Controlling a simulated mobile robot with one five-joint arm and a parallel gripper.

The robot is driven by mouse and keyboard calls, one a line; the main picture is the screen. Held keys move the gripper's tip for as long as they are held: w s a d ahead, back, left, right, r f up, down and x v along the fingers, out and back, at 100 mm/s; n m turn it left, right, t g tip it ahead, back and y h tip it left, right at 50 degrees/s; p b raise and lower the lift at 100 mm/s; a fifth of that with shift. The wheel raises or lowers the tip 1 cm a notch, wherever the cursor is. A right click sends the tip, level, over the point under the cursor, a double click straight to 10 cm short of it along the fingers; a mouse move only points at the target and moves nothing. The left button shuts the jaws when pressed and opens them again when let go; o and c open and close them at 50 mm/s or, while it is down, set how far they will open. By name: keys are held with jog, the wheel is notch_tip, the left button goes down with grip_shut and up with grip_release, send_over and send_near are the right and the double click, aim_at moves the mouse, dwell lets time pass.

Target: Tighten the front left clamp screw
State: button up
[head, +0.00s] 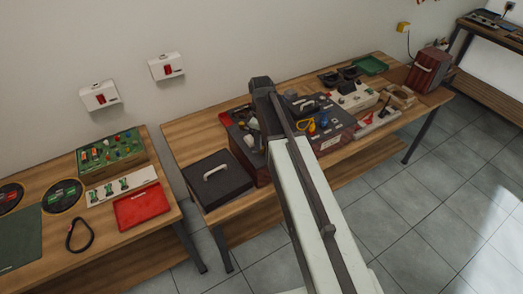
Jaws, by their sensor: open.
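My arm reaches up through the middle of the head view, and its dark upper end stands in front of the right workbench. My gripper cannot be made out. No clamp screw can be told for certain at this size. A white strip with several small green pieces (122,187) lies on the left workbench; I cannot tell whether these are clamps. Behind it is a green board with several orange, red and green parts (110,152). On the right workbench, a dark case with blue and yellow items (325,122) stands partly hidden behind my arm.
A red tray (141,206) and a black loop (79,235) lie on the left workbench (105,240). A black box with a pale handle (217,179) sits at the near left of the right workbench. A green tray (370,65) lies farther back. The tiled floor (430,210) at right is clear.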

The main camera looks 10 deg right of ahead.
notch_tip(320, 180, down, 4)
jog(key=shift+r+b, duration=0.2)
jog(key=shift+b, duration=0.9)
jog(key=shift+r, duration=0.1)
grip_shut()
